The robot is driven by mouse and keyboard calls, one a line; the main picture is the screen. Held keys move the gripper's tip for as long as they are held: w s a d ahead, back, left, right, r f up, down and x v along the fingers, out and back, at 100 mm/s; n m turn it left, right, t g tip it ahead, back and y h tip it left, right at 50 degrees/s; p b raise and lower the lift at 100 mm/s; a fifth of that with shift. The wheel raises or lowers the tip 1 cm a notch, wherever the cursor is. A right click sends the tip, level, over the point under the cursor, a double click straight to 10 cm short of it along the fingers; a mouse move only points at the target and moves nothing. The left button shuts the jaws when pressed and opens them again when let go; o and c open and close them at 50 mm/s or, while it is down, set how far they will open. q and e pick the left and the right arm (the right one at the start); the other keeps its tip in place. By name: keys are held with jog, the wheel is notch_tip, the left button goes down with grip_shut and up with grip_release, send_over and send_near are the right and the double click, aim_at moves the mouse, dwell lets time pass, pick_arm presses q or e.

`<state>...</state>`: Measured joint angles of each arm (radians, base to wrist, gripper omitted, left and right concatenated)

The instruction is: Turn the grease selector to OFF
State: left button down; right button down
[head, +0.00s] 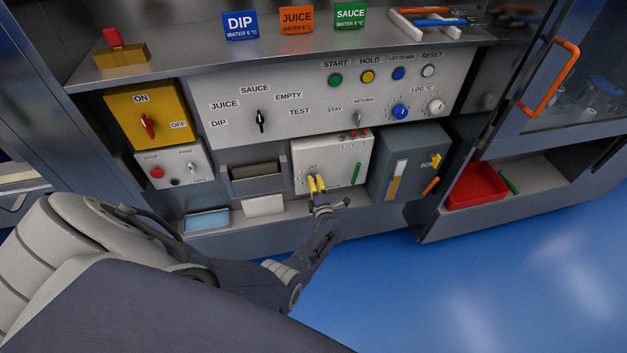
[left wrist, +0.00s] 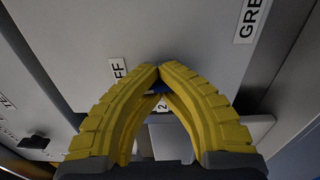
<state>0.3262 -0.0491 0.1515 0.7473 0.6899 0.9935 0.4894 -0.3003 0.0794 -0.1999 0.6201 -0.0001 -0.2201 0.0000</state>
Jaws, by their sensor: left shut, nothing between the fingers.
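The white box (head: 341,150) on the lower shelf bears a label that reads OFF (head: 312,166), above my left gripper. My left gripper (head: 316,178) is shut and empty, its yellow fingertips at the front face of this box. In the left wrist view the gripper (left wrist: 160,69) has its tips together, right beside a label ending in FF (left wrist: 118,71). A label starting with GRE (left wrist: 251,18) shows at the top right. A small blue piece (left wrist: 159,88) and a 2 show between the fingers. The selector is mostly hidden by the fingers, so its setting cannot be told. My right gripper is not in view.
A green bar (head: 357,173) is on the right of the box's face. A red tray (head: 476,186) lies farther right. Open blue floor lies in front.

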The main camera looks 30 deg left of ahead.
pick_arm(q)
jog(key=c, duration=2.2)
grip_release()
jog(key=shift+w+d+r+m, duration=0.2)
jog(key=shift+w+d+m, duration=0.25)
jog(key=shift+d+m, duration=0.15)
jog(key=c, duration=0.7)
grip_release()
jog(key=shift+o, duration=0.5)
jog(key=v, duration=0.7)
jog(key=shift+s, duration=0.35)
jog(key=shift+f, duration=0.1)
